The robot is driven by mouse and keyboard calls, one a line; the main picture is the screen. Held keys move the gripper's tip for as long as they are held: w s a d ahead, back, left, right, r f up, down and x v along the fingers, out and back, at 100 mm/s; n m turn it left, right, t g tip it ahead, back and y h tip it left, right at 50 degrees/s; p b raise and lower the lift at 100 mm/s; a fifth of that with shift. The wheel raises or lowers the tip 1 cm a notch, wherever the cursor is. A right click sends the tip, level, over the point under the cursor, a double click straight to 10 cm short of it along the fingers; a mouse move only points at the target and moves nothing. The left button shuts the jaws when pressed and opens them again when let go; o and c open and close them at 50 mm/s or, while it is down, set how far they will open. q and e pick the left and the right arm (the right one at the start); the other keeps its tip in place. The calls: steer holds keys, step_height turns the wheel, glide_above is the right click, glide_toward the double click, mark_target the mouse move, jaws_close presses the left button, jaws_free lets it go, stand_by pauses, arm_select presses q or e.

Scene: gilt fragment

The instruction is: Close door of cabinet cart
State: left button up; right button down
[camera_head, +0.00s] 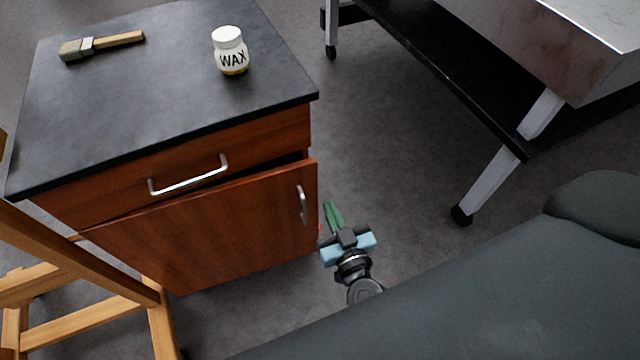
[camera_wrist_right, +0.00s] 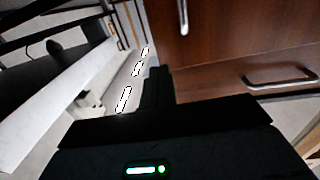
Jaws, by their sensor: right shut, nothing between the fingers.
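The cabinet cart (camera_head: 110,118) has a dark top, a reddish-brown drawer (camera_head: 118,180) with a silver handle, and a door (camera_head: 205,235) below it. The door stands slightly ajar: its right side, with the upright handle (camera_head: 302,205), juts out past the drawer front, and a dark gap shows above it. My right gripper (camera_head: 332,212) is shut and empty, just right of the door's free edge; I cannot tell whether it touches. In the right wrist view the door (camera_wrist_right: 225,28) and its handle fill the upper right, close to the gripper. My left gripper is not in view.
A wax jar (camera_head: 230,50) and a brush (camera_head: 100,45) lie on the cart top. A wooden easel-like frame (camera_head: 85,262) stands in front of the cart at left. A metal table (camera_head: 490,110) stands at right. Grey floor (camera_head: 400,170) is clear between cart and table.

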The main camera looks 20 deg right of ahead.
mark_target(315, 175)
steer(key=w, duration=0.5)
steer(key=shift+w+d+b, duration=0.15)
steer(key=shift+w+b, duration=0.2)
steer(key=shift+w, duration=0.05)
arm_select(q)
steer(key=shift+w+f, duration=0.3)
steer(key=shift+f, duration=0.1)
arm_select(e)
steer(key=shift+w, duration=0.8)
